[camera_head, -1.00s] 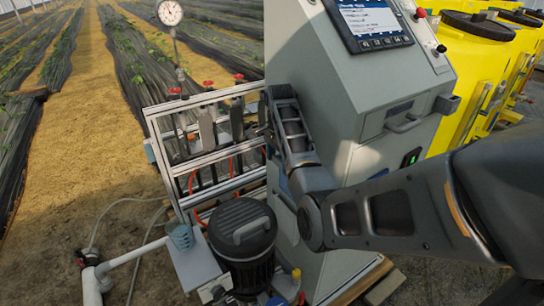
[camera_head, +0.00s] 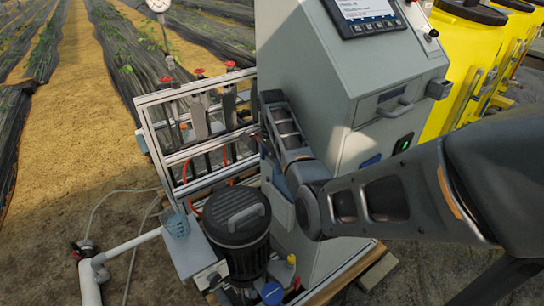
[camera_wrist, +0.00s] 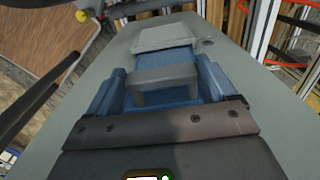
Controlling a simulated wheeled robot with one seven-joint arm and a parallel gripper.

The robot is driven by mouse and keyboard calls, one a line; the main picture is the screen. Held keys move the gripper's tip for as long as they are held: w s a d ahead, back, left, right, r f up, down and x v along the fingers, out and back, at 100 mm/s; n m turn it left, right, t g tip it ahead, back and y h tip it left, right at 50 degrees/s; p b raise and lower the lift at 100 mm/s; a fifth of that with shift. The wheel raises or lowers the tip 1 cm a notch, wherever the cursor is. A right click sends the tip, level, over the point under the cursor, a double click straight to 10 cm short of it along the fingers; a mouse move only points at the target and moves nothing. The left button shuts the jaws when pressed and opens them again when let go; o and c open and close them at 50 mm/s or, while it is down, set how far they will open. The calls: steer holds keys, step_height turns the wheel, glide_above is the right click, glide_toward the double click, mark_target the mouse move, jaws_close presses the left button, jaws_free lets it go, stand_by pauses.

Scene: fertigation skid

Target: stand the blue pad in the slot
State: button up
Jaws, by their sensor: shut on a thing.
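In the wrist view my gripper (camera_wrist: 165,82) reaches out from the dark palm at the bottom edge, over a grey panel. A light grey plate (camera_wrist: 165,37) lies just beyond the blue. I cannot make out the slot, nor whether the pad touches the panel. In the head view my arm runs up along the left side of the grey cabinet (camera_head: 330,110), and the gripper's fingertips and pad are hidden.
A metal frame with red-knobbed valves (camera_head: 195,120) stands left of the cabinet. Yellow tanks (camera_head: 470,60) stand behind at right. Open ground lies at left.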

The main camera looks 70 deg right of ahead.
steer(key=shift+f+b, duration=5)
steer(key=shift+f, duration=2.15)
steer(key=o, duration=1.4)
steer(key=shift+r, duration=3.9)
